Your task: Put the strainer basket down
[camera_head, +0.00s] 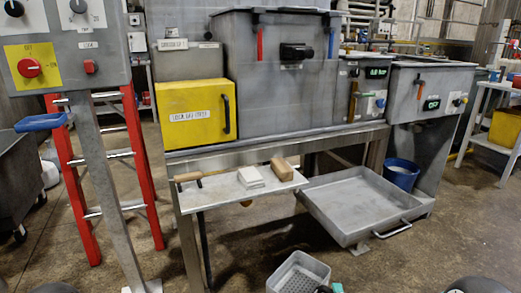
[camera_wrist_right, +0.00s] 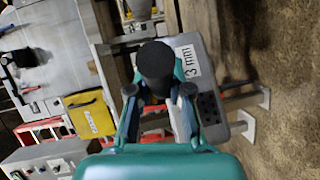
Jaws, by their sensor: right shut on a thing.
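The strainer basket (camera_head: 298,274) is a grey box with a perforated floor at the bottom middle of the head view. My right gripper (camera_head: 328,288) is at its near right edge, mostly cut off by the frame. In the right wrist view the gripper (camera_wrist_right: 158,92) is shut on the basket's black handle. The basket's grey side (camera_wrist_right: 212,90) with a "3 mm" label shows behind the handle. I cannot tell whether the basket's underside touches anything. My left gripper is not in view.
A small shelf (camera_head: 215,196) holds a wooden-handled tool, white cloths and a brown block. A red ladder (camera_head: 146,180) stands left. Bare floor surrounds the basket.

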